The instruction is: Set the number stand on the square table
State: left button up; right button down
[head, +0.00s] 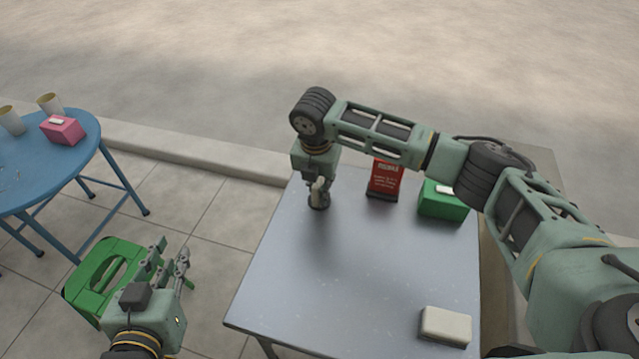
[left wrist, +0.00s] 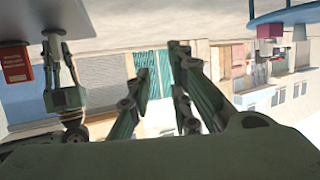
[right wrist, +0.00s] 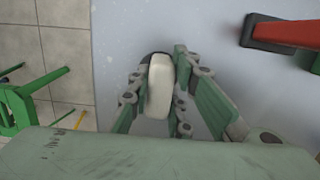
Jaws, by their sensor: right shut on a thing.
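The square table (head: 340,275) has a bare grey metal top. My right gripper (head: 319,186) points down over its far left part. It is shut on a small cream piece with a dark base, which looks like the number stand (head: 319,203). In the right wrist view the number stand (right wrist: 159,85) sits between the fingers, its cream top edge toward the camera. Its base is at or just above the tabletop; I cannot tell if it touches. Its face is hidden. My left gripper (head: 168,262) is open and empty, left of the table.
A red sign (head: 385,178) and a green box (head: 442,201) stand at the table's far right. A cream box (head: 445,326) lies near right. A green stool (head: 92,283) is on the floor at left. A blue round table (head: 40,165) holds cups and a pink box (head: 62,130).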

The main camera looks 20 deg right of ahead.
jog(key=c, duration=1.6)
grip_release()
